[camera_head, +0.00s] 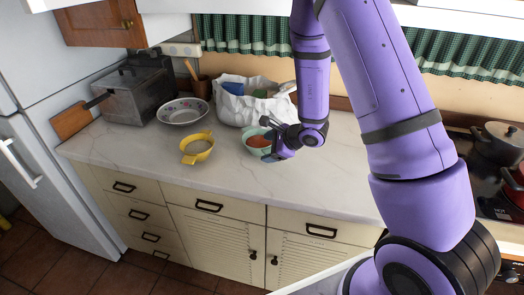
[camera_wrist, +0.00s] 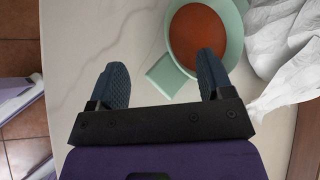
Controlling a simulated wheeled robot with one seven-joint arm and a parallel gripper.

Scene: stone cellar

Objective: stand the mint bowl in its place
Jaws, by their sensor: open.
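The mint bowl (camera_head: 252,149) stands upright on the marble counter (camera_head: 315,180), in front of the white bag. It holds something orange-red. In the wrist view the mint bowl (camera_wrist: 236,40) is at the top right, and its flat tab handle (camera_wrist: 166,76) points down-left into the space between my fingers. My gripper (camera_wrist: 162,72) is open and empty, with its right finger overlapping the bowl's near rim in the picture. In the head view my gripper (camera_head: 268,141) is right at the bowl and hides part of it. I cannot tell whether they touch. No marked place for the bowl is evident.
A yellow bowl (camera_head: 190,157) and a patterned bowl (camera_head: 166,117) stand left of the mint bowl. A white bag (camera_head: 228,108) is close behind it. A metal box (camera_head: 137,97) stands further left, a stove with pots (camera_head: 500,150) at the right. The counter's front right is clear.

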